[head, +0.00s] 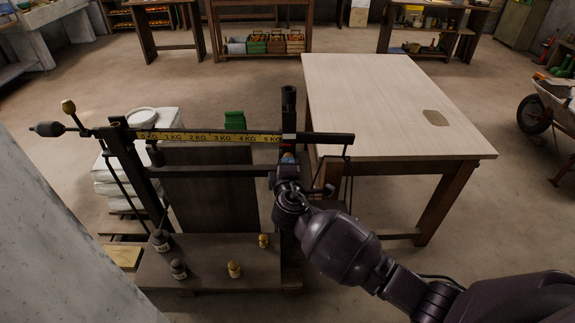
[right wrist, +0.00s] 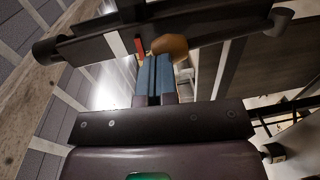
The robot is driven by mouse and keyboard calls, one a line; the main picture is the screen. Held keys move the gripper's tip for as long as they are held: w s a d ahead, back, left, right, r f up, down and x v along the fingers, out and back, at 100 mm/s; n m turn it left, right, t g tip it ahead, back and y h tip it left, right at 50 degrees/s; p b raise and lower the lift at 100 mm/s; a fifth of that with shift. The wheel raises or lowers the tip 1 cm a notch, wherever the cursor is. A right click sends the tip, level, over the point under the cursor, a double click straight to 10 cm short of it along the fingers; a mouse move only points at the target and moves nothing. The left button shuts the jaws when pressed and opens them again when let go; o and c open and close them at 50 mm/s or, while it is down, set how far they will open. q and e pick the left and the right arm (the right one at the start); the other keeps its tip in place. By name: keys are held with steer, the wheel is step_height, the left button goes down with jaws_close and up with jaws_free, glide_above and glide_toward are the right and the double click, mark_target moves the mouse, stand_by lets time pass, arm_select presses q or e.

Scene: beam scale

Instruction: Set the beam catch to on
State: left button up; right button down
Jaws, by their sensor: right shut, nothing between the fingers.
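The beam scale has a dark frame and a yellow graduated beam (head: 205,137) marked in KG, lying about level in the head view. Its right post (head: 289,107) stands at the beam's right part. My right gripper (head: 288,160) is at this post, just below the beam, with its fingers together and empty. In the right wrist view, the blue fingertips (right wrist: 154,62) are close below a wooden knob (right wrist: 170,46), which looks like the catch's handle. A red mark and a white mark show beside it on a dark bar (right wrist: 90,44). I cannot tell whether fingertips and knob touch. My left gripper is out of view.
Small weights (head: 178,268) stand on the scale's platform (head: 210,255). A pale wooden table (head: 390,90) stands right behind the scale. White sacks (head: 115,180) are at the left, a wheelbarrow (head: 560,95) at the far right. Open floor lies behind the scale.

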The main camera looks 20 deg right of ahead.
steer(key=v, duration=1)
steer(key=shift+s, duration=0.35)
steer(key=shift+a, duration=0.15)
